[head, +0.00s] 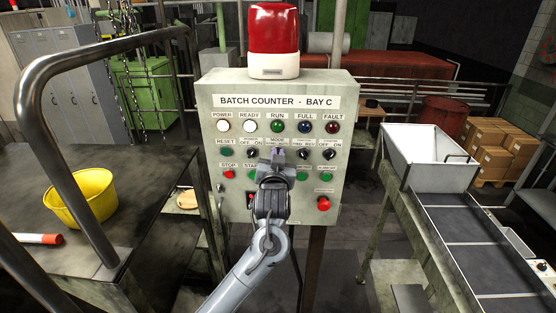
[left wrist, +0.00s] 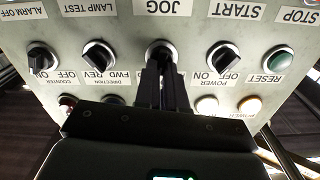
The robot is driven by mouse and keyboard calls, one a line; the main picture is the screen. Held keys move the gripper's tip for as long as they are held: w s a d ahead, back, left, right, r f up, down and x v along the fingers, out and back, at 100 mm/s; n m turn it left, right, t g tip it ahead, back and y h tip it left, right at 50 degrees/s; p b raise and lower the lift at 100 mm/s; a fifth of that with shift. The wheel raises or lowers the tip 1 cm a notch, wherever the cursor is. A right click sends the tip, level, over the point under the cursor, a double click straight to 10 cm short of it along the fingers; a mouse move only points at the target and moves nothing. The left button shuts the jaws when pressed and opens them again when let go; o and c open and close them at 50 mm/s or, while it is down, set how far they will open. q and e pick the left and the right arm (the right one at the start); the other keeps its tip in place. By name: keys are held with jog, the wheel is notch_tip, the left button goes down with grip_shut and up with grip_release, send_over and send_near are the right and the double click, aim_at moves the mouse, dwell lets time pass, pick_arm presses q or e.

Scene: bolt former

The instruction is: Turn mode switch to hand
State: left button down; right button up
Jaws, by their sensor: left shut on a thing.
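The grey control panel (head: 301,212) labelled BATCH COUNTER - BAY C faces me in the head view. My left gripper (head: 277,156) covers the mode switch there. In the upside-down left wrist view, the mode switch (left wrist: 160,48) is the middle dark knob with a metal ring. My left gripper's dark fingers (left wrist: 160,78) are shut on it. They hide most of the knob and its label, so I cannot read its setting. The power switch (head: 252,153) and direction switch (head: 303,154) flank it. My right gripper is not in view.
Close by are the reset button (left wrist: 277,58), the counter switch (head: 332,154), the start button (left wrist: 236,12) and a red mushroom button (head: 323,204). A red beacon (head: 274,35) tops the panel. A railing (head: 65,110) stands left, a conveyor (head: 470,235) right.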

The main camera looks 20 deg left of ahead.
pick_arm(q)
jog(key=shift+s+a+f+n+b, duration=0.15)
jog(key=shift+n+b, duration=0.45)
jog(key=shift+n, duration=1.35)
jog(key=shift+w+a+n+b, duration=0.15)
jog(key=shift+n+b, duration=0.45)
jog(key=shift+n, duration=1.35)
jog(key=shift+s, duration=0.1)
jog(key=c, duration=1.2)
grip_release()
jog(key=b+v, duration=0.2)
jog(key=v, duration=0.8)
jog(key=shift+s+d+b, duration=0.1)
jog(key=shift+s+b, duration=0.2)
jog(key=shift+s, duration=0.05)
